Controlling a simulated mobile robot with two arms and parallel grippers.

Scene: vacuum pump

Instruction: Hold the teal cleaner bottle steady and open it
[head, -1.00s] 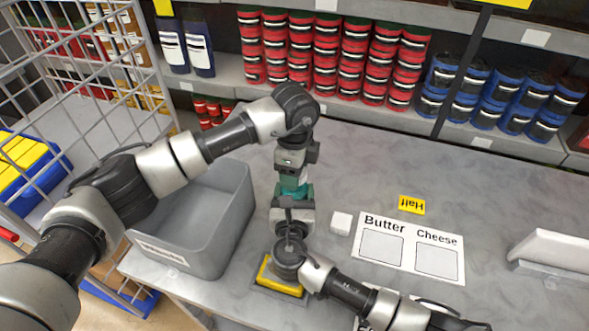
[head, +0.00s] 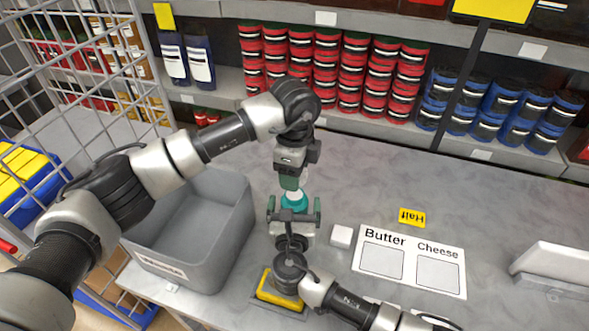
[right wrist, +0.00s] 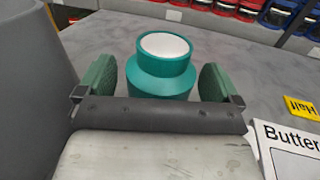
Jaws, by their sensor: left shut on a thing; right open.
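The teal cleaner bottle (head: 294,201) stands upright on the grey table. The right wrist view shows its teal shoulder and neck (right wrist: 162,77) with a pale round top and no gripper touching it. My left gripper (head: 290,183) points down just above the bottle. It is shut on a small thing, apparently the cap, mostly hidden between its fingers. My right gripper (head: 294,210) is open, with its green fingers on either side of the bottle; in the right wrist view (right wrist: 158,84) gaps show on both sides.
A grey bin (head: 215,240) stands left of the bottle. A small white block (head: 341,236), a yellow "Half" sign (head: 412,217) and a Butter/Cheese card (head: 411,285) lie to the right. A yellow item (head: 272,287) lies below my right wrist. Shelves of jars line the back.

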